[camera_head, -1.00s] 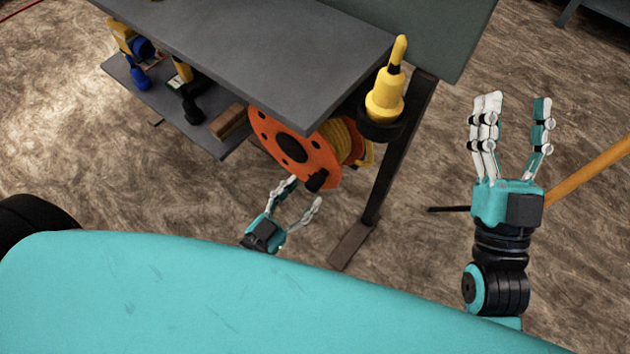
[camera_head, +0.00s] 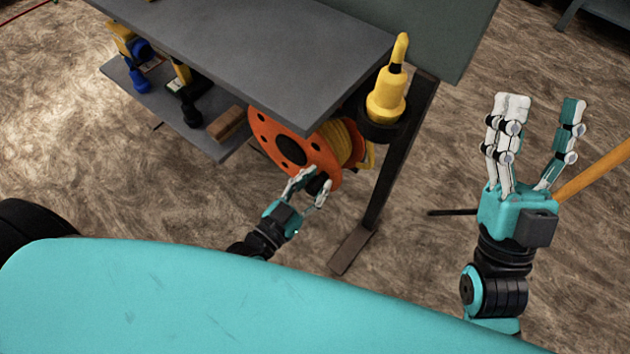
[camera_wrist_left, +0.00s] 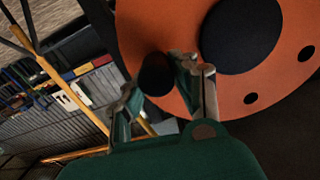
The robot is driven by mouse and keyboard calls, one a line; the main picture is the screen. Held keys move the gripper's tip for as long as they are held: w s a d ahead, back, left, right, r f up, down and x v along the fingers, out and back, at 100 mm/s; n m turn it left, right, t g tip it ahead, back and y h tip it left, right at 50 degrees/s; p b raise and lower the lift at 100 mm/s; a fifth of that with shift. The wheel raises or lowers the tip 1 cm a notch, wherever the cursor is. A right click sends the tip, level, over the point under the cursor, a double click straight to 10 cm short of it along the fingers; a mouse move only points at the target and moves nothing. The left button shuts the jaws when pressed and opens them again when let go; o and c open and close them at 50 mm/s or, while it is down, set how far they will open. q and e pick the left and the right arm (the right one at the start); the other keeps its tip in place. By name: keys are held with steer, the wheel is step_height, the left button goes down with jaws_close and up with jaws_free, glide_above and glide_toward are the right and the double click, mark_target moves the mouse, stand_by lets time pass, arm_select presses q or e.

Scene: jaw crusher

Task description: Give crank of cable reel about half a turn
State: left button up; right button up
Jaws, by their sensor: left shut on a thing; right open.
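The cable reel (camera_head: 272,132) has an orange disc with a black hub and yellow cable wound behind it. It sits under the workbench's right end. Its crank (camera_head: 318,185) is a short black handle near the disc's lower right edge. My left gripper (camera_head: 312,184) is shut on the crank, with its fingers on both sides of it. In the left wrist view the dark crank handle (camera_wrist_left: 155,74) shows between the fingers, in front of the orange disc (camera_wrist_left: 150,28). My right gripper (camera_head: 540,110) is open and empty, well to the right of the bench.
The grey workbench (camera_head: 250,50) overhangs the reel. Its dark leg (camera_head: 385,185) stands right of the reel. A yellow tool (camera_head: 387,95) sits in a black holder at the corner. A lower shelf (camera_head: 150,100) holds tools and a brown block (camera_head: 226,123). An orange pole (camera_head: 595,172) passes beside my right gripper.

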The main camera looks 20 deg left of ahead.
mark_target(297, 174)
arm_select(q)
jaws_close()
arm_select(e)
steer(key=shift+w, duration=0.1)
arm_select(q)
steer(key=shift+f, duration=0.15)
steer(key=f+m, duration=0.1)
steer(key=f+m+p, duration=0.1)
steer(key=shift+a+m+p, duration=0.15)
steer(key=shift+m+p, duration=0.15)
steer(key=shift+m, duration=0.1)
steer(key=w+a+f+m, duration=0.2)
steer(key=a+f+m, duration=0.5)
steer(key=m, duration=0.7)
steer(key=shift+w+a+f, duration=0.3)
steer(key=shift+w, duration=0.1)
arm_select(e)
steer(key=w+f+g+h, duration=0.1)
steer(key=w+f+g, duration=0.3)
steer(key=f, duration=0.1)
steer(key=shift+w+a+f+g+h, duration=0.25)
steer(key=shift+w+f+g+h, duration=0.05)
steer(key=shift+f+g+h, duration=0.1)
